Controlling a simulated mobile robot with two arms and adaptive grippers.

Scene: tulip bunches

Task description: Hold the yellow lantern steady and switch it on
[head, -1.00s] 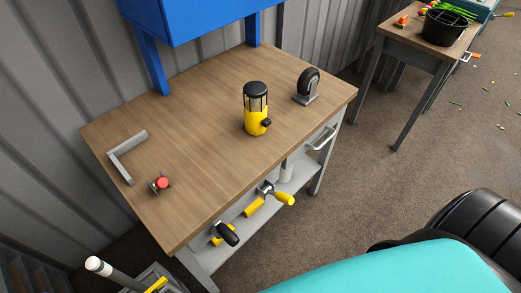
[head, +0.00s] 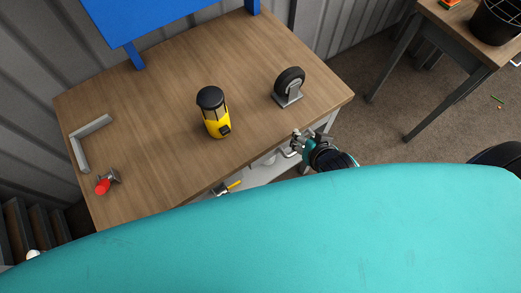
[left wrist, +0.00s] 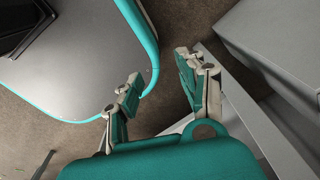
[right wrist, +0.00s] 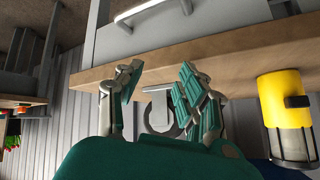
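The yellow lantern (head: 216,124) with a black cap stands upright on the wooden workbench (head: 150,150). A dark knob or switch (head: 224,130) sits low on its side, facing my body. The lantern also shows upside down at the right of the right wrist view (right wrist: 287,105). My right gripper (head: 297,138) is at the bench's front edge, to the right of the lantern and apart from it. Its fingers are open and empty in the right wrist view (right wrist: 160,76). My left gripper (left wrist: 158,70) is open and empty, low beside the bench; the head view does not show it.
A caster wheel (head: 289,84) stands on the bench right of the lantern, beyond my right gripper. A grey angle bracket (head: 88,140) and a red-buttoned part (head: 103,187) lie at the left. The bench around the lantern is clear.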

